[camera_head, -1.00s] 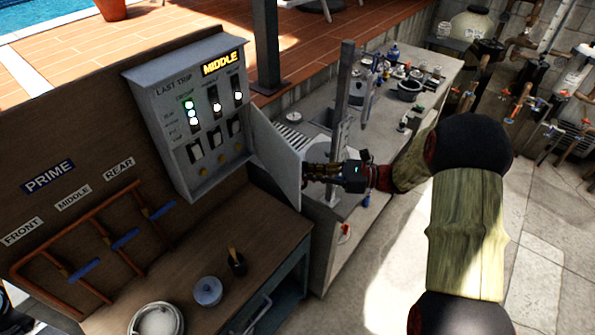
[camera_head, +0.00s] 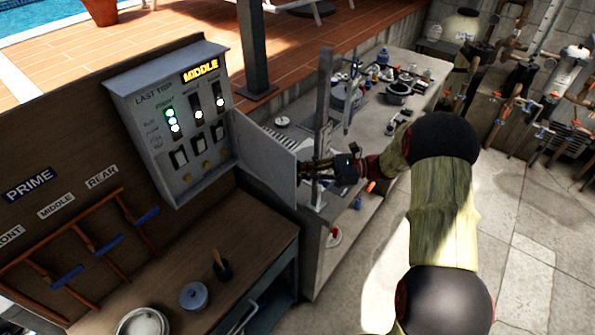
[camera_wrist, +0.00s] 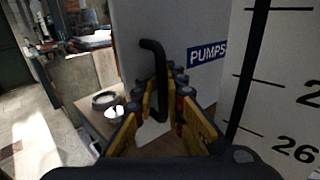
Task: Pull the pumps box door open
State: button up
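The grey pumps box (camera_head: 172,125) is fixed on the wooden panel in the head view. Its inside with lights and switches is exposed. Its door (camera_head: 262,160) stands swung out to the right from the box's right edge. In the wrist view the door (camera_wrist: 155,25) carries a blue PUMPS label (camera_wrist: 207,52) and a bent black handle (camera_wrist: 153,46). My gripper (camera_head: 304,168) is at the door's outer edge. In the wrist view my gripper (camera_wrist: 164,92) has its yellow-padded fingers close around the handle's lower part, which they partly hide.
A metal post (camera_head: 323,125) stands close by my gripper. A grey workbench (camera_head: 425,80) with bottles and pots lies behind it. A wooden counter (camera_head: 170,250) with a blue pot (camera_head: 193,296) is below the box. Stone floor (camera_head: 530,230) is open at right.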

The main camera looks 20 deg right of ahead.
jog(key=shift+d, duration=0.15)
jog(key=d, duration=0.4)
jog(key=s+d, duration=0.1)
jog(key=d, duration=0.2)
jog(key=s+d, duration=0.1)
jog(key=d, duration=0.3)
jog(key=shift+s+d, duration=0.15)
jog(key=shift+d, duration=0.15)
